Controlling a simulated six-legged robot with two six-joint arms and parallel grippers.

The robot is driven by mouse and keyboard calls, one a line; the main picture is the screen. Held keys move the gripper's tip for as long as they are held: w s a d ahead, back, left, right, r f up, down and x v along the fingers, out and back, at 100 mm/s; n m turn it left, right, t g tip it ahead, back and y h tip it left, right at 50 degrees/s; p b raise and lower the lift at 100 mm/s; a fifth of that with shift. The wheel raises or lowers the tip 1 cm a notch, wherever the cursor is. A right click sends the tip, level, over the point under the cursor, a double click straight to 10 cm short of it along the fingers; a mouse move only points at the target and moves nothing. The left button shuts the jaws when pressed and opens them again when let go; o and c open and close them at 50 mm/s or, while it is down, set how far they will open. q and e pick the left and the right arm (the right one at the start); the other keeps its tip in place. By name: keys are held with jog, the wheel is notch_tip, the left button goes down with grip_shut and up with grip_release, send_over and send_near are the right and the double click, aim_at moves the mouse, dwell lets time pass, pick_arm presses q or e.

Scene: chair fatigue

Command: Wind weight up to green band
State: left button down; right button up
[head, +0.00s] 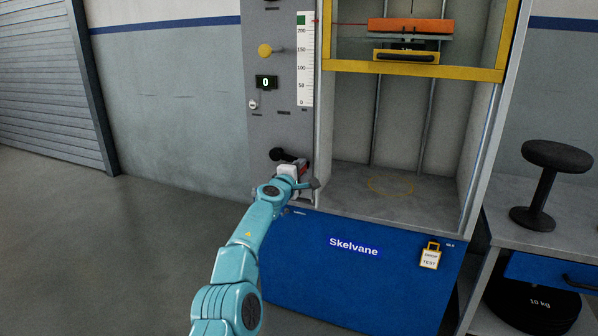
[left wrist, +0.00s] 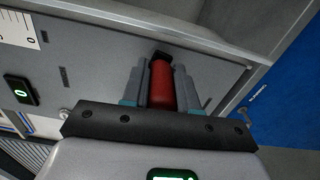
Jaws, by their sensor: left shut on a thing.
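The drop weight, an orange block on a grey plate (head: 410,28), hangs high in the test frame. A thin red pointer line runs left from it to the scale (head: 305,70). The green band (head: 301,19) is at the top of the scale, and the line meets the scale at about that height. My left gripper (head: 300,182) is at the panel's lower right, by a black crank part (head: 283,155). In the left wrist view its fingers are closed around a red handle (left wrist: 161,85). In the head view the gripper mostly hides this handle. My right gripper is out of view.
A yellow crossbar (head: 420,69) spans the frame below the weight. The panel has a yellow knob (head: 265,50) and a display reading 0 (head: 265,83). A black stool-shaped object (head: 548,175) stands on the right bench. The floor at left is clear.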

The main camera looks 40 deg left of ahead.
pick_arm(q)
jog(key=shift+a+f+m+b, duration=0.2)
jog(key=shift+f+m+b, duration=0.2)
jog(key=shift+f, duration=0.3)
jog(key=shift+m, duration=0.4)
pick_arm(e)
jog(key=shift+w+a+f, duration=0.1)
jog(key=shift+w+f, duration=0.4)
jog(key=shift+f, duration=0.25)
pick_arm(q)
jog(key=shift+a, duration=0.15)
jog(key=c, duration=1)
grip_release()
jog(key=shift+c, duration=0.2)
jog(key=shift+o, duration=0.9)
jog(key=shift+w+a+f, duration=0.1)
jog(key=shift+f, duration=0.1)
jog(key=shift+r, duration=0.25)
jog(key=shift+f, duration=0.1)
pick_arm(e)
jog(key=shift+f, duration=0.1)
